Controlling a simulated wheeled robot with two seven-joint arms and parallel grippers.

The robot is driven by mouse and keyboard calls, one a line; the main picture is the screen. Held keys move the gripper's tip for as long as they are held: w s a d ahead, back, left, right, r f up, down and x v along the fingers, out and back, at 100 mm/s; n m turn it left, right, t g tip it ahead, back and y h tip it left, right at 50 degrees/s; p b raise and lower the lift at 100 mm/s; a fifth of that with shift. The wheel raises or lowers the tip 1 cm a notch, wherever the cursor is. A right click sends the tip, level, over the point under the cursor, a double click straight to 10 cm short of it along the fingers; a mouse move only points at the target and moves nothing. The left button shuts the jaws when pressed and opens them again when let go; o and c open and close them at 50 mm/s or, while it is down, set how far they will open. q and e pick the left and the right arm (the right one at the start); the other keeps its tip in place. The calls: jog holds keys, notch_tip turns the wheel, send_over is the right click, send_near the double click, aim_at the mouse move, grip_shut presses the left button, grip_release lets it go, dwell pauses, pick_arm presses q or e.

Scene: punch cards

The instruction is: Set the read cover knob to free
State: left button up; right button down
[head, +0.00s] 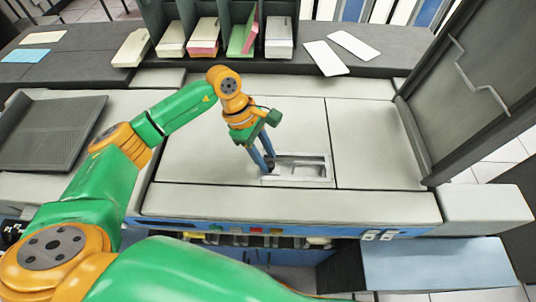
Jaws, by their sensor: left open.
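A small dark round knob (269,165) sits at the left end of a shallow silver recess (305,169) in the light grey machine top. I take it for the read cover knob; its setting is too small to read. My left gripper (264,169) points down at the recess's left end, with its two blue fingers apart around or beside the knob. I cannot tell whether they touch it. The fingers partly hide the knob. My right gripper is not in view.
Card stacks (203,37) stand in a dark rack at the back, with loose white cards (326,58) to their right. A dark ribbed tray (50,133) is at the left. A raised dark panel (470,85) stands at the right. The machine top right of the recess is clear.

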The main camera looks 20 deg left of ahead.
pick_arm(q)
jog(key=shift+x, duration=0.8)
grip_shut()
jog(key=shift+w, duration=0.1)
dwell(0.7)
